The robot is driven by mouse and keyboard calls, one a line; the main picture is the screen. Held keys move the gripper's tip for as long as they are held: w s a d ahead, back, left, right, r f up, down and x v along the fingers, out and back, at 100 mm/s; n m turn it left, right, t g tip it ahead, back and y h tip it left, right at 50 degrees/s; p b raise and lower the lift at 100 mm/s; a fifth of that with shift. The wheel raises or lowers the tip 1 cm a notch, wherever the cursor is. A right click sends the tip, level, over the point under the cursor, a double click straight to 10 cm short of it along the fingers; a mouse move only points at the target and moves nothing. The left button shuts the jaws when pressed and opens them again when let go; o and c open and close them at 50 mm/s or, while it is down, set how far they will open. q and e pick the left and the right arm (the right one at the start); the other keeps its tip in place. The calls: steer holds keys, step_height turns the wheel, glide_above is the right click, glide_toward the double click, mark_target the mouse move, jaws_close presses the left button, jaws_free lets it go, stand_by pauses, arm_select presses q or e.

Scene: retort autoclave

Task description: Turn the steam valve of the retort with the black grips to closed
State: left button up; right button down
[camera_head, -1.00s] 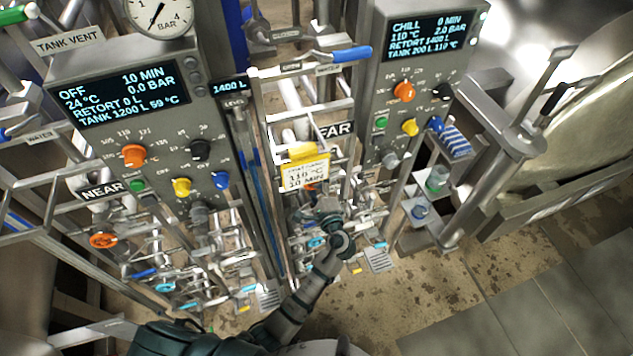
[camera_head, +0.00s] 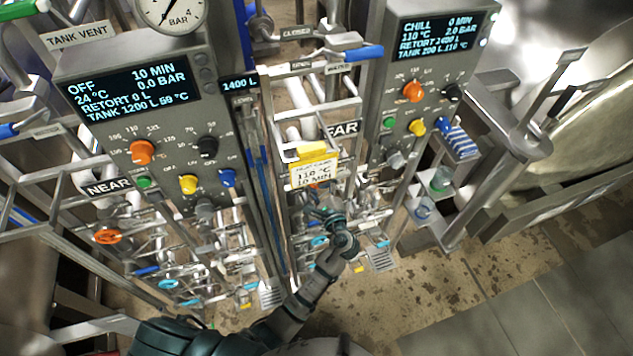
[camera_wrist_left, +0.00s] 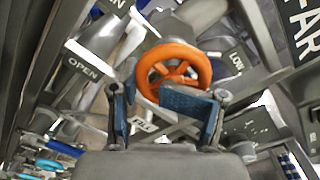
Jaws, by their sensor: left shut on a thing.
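An orange handwheel (camera_wrist_left: 172,70) shows in the left wrist view, at the unit with the FAR label (camera_wrist_left: 304,30). My left gripper (camera_wrist_left: 160,108) has its blue-padded fingers at the near side of the wheel, one pad overlapping its lower right rim, and is shut on it. The exact contact is partly hidden by the pad. In the head view my left gripper (camera_head: 326,212) is among the pipes below the yellow-topped placard (camera_head: 314,174), which covers most of the wheel. Black grips (camera_head: 566,92) seem to show at the right vessel. My right gripper is not in view.
The NEAR panel (camera_head: 130,100) stands left, with another orange wheel (camera_head: 107,236) below it. The FAR side's panel (camera_head: 430,70) reads CHILL, 110 °C, 2.0 BAR. An OPEN label (camera_wrist_left: 82,67) is left of the wheel. Pipes crowd the gripper; open floor (camera_head: 480,300) lies lower right.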

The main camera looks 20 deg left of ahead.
arm_select(q)
steer(key=shift+w+d+r, duration=0.15)
steer(key=shift+d+r, duration=0.1)
steer(key=shift+r, duration=0.55)
steer(key=o, duration=1.5)
steer(key=shift+d, duration=0.15)
steer(key=shift+o, duration=0.6)
steer(key=shift+d, duration=0.15)
steer(key=shift+f, duration=0.3)
steer(key=shift+s, duration=0.2)
steer(key=v, duration=1.1)
steer(key=shift+s+d, duration=0.2)
steer(key=shift+s, duration=0.1)
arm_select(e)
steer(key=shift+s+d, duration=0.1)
